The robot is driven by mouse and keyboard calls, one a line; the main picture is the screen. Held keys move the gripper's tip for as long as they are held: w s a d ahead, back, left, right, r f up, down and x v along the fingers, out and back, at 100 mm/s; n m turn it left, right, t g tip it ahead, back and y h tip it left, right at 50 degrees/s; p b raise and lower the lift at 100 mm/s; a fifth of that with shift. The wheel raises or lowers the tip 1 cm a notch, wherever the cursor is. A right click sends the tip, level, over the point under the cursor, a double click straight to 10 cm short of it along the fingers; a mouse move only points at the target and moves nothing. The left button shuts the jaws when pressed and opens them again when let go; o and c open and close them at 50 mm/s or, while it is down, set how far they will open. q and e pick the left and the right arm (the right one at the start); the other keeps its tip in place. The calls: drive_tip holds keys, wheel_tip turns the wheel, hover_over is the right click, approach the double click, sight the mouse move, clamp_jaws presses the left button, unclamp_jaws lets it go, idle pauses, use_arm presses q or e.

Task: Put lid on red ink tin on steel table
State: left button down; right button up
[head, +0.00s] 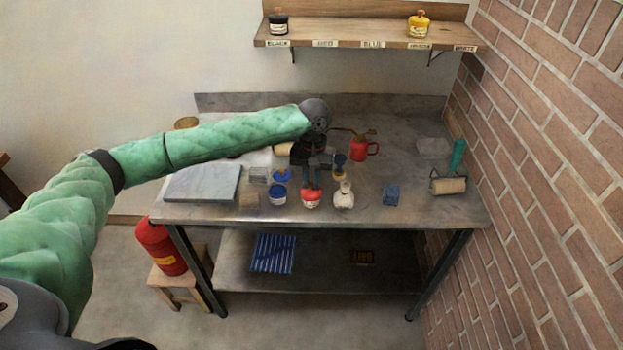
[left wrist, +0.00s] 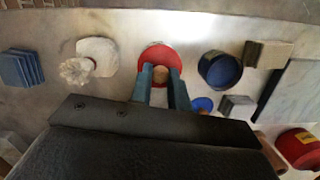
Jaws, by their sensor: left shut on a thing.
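The red ink tin (head: 311,204) stands near the front edge of the steel table (head: 420,214). Its red lid (left wrist: 151,56) has a round wooden knob (left wrist: 162,74). My left gripper (head: 312,184) points down over the tin, its two blue fingers shut on the lid's knob. The gripper also shows in the left wrist view (left wrist: 160,78). The lid is at the tin's top and covers its mouth from above. I cannot tell whether it is fully seated. My right gripper is not in view.
An open blue ink tin (head: 278,196) stands left of the red one, a white bottle (head: 343,196) close on the right. A blue block (head: 390,195), stone slab (head: 203,182), red oil can (head: 364,151) and roller (head: 449,186) are farther off. A wall shelf (head: 345,38) hangs behind.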

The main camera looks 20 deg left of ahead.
use_arm(q)
drive_tip(key=p, duration=0.3)
idle(2.6)
drive_tip(key=shift+f+p, duration=0.1)
drive_tip(key=shift+p, duration=1.45)
idle(1.5)
drive_tip(key=c, duration=0.8)
unclamp_jaws()
drive_tip(key=shift+o, duration=0.2)
drive_tip(key=shift+r+p, duration=3.5)
drive_tip(key=shift+p, duration=0.45)
